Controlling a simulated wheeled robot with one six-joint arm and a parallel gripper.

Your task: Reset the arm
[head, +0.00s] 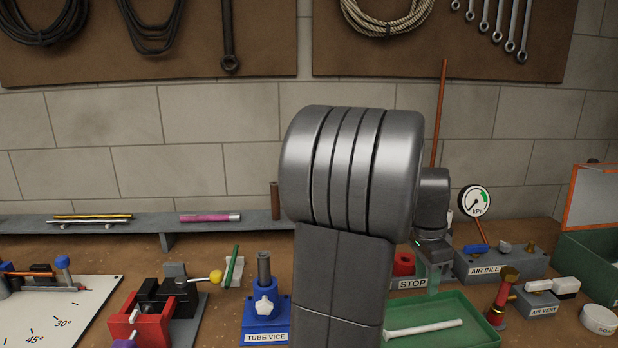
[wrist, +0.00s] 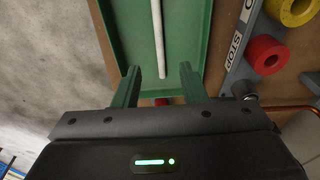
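My gripper (wrist: 158,82) shows two green fingers spread apart in the wrist view, with nothing held between them. In the head view my grey arm stands raised in the middle, and my gripper (head: 433,275) is partly hidden at its right, above the back of the green tray. The green tray (head: 462,308) holds a pale rod (head: 424,329). In the wrist view the same tray (wrist: 118,30) and rod (wrist: 158,38) lie beyond the fingertips.
A red ring (head: 403,263) by the STOP label, the AIR INLET block (head: 500,264) and a gauge (head: 474,201) stand close to my gripper. A blue tube vice (head: 265,310) and a red clamp (head: 150,325) stand left of my arm. A brick wall (head: 215,125) rises behind.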

